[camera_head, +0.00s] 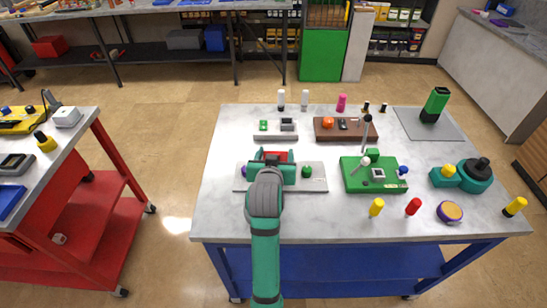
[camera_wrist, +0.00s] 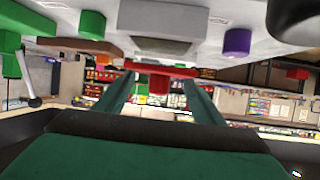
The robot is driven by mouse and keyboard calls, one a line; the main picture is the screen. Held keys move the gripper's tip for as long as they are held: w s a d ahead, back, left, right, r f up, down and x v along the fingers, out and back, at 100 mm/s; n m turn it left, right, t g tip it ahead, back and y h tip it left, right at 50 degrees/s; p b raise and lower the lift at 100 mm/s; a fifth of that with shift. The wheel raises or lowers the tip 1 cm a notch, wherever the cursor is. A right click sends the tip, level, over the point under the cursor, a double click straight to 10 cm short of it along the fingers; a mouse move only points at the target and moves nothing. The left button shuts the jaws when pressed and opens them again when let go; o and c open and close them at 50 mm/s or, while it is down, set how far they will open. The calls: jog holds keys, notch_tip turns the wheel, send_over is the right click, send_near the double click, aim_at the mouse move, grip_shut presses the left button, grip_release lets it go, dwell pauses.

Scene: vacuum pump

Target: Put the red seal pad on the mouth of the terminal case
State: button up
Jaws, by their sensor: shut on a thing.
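My gripper (camera_head: 274,163) is above the grey base plate (camera_head: 318,184) at the left of the table. My gripper is shut on the red seal pad (camera_head: 276,156). In the wrist view, the red pad (camera_wrist: 157,70) is a flat bar with a stub between the two fingers (camera_wrist: 158,92). A grey block (camera_wrist: 160,22), seemingly the terminal case, stands between a green knob and a purple knob in the upside-down wrist view. The pad appears apart from it. The gripper hides this block in the head view, and its mouth cannot be made out.
A green knob (camera_head: 306,171) and a purple knob (camera_head: 243,171) flank the gripper. A green board (camera_head: 352,183) with a leaning lever lies to the right. A small grey tray (camera_head: 274,136) and a brown tray (camera_head: 337,134) lie behind. The table's front left is bare.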

jog(key=shift+d+f, duration=0.2)
jog(key=shift+f, duration=1.05)
jog(key=shift+f, duration=0.15)
jog(key=o, duration=1)
jog(key=shift+o, duration=0.2)
jog(key=shift+s+r, duration=0.1)
jog(key=shift+r, duration=0.15)
jog(key=v, duration=1.2)
jog(key=shift+a, duration=0.1)
